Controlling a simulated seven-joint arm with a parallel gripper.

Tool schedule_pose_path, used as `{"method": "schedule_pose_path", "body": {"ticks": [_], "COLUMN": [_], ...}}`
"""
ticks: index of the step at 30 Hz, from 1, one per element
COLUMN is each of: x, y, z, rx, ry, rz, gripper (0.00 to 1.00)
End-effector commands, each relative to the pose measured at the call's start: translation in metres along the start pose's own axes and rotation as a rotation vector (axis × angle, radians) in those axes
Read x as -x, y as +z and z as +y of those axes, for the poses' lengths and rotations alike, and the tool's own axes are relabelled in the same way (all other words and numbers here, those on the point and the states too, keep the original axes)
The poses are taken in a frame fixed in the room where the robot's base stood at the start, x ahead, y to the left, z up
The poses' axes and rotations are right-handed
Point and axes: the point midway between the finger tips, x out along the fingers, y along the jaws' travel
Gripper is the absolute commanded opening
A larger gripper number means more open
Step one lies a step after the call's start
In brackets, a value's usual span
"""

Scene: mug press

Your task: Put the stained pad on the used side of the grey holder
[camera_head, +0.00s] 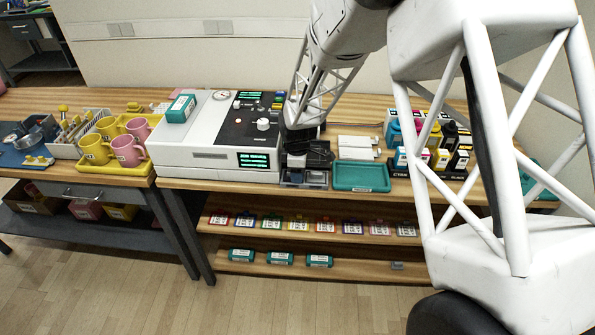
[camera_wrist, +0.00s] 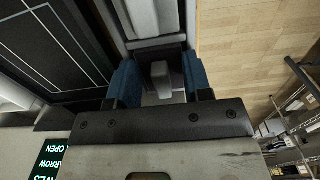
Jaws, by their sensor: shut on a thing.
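The grey holder (camera_head: 303,180) stands at the front edge of the wooden bench, between the white machine and the teal tray, with dark compartments showing. My gripper (camera_head: 307,158) is low over its back part, and the dark gripper body covers much of that area. In the wrist view my gripper's blue fingertips (camera_wrist: 161,82) are shut on a small grey block, which I take to be the pad (camera_wrist: 160,74). No stain shows on it. Beyond the fingers lies a pale grey piece in a dark frame, perhaps part of the holder. I cannot tell whether the pad touches the holder.
The white machine (camera_head: 207,140) with green displays stands close on the left. The teal tray (camera_head: 361,177) is close on the right, with ink bottles and boxes (camera_head: 430,150) beyond it. Yellow and pink mugs sit on a yellow tray (camera_head: 130,168) farther left. Shelves run below the bench.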

Motion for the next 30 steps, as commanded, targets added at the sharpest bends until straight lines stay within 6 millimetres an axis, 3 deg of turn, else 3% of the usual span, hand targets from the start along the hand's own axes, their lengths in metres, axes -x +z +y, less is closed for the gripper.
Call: {"method": "schedule_pose_path", "body": {"ticks": [9, 10, 14, 30], "x": [-0.009, -0.009, -0.012, -0.016], "y": [0.000, 0.000, 0.000, 0.001], "z": [-0.001, -0.001, -0.002, -0.007], "rx": [0.000, 0.000, 0.000, 0.001], "ry": [-0.001, -0.001, -0.005, -0.017], "rz": [-0.001, -0.001, -0.002, -0.005], "gripper": [0.24, 0.50, 0.70, 0.71]}}
